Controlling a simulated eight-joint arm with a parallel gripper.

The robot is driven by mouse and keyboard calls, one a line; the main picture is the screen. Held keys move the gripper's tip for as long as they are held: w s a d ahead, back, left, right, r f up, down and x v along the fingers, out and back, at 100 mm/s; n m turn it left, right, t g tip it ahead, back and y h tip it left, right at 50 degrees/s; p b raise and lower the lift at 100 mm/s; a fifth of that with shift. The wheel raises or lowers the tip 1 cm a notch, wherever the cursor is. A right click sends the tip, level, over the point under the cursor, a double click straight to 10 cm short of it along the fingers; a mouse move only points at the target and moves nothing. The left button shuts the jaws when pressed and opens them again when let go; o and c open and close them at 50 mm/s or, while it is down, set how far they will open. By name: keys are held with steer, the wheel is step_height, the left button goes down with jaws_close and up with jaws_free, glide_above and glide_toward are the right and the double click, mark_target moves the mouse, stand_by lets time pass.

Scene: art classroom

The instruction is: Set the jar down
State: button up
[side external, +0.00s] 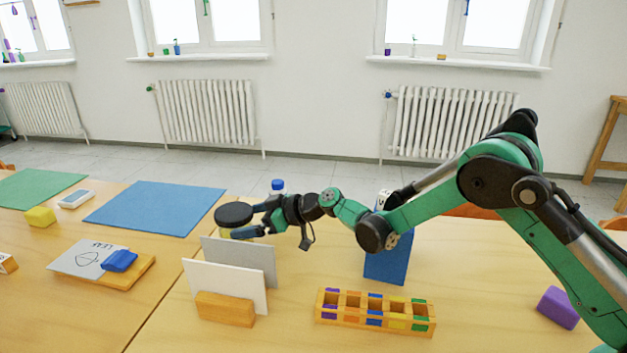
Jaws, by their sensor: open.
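The jar (234,215) shows mostly as a round black lid, left of the middle in the side external view. Its body below the lid is largely hidden by my gripper and the upright cards. My gripper (248,222) reaches in from the right at the jar, its fingers spread, one at lid height and one lower. The fingers are open. I cannot tell whether they touch the jar, or whether its base rests on the table.
A grey card (240,262) and a white card (222,287) stand in a wooden block (225,308) just in front of the jar. A slotted wooden rack (376,312) and a blue box (388,262) are to the right. A blue mat (155,207) lies left, bare.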

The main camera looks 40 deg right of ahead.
steer(key=v, duration=0.9)
steer(key=shift+s+d+r, duration=0.15)
steer(key=shift+s+d, duration=0.05)
steer(key=shift+s, duration=0.05)
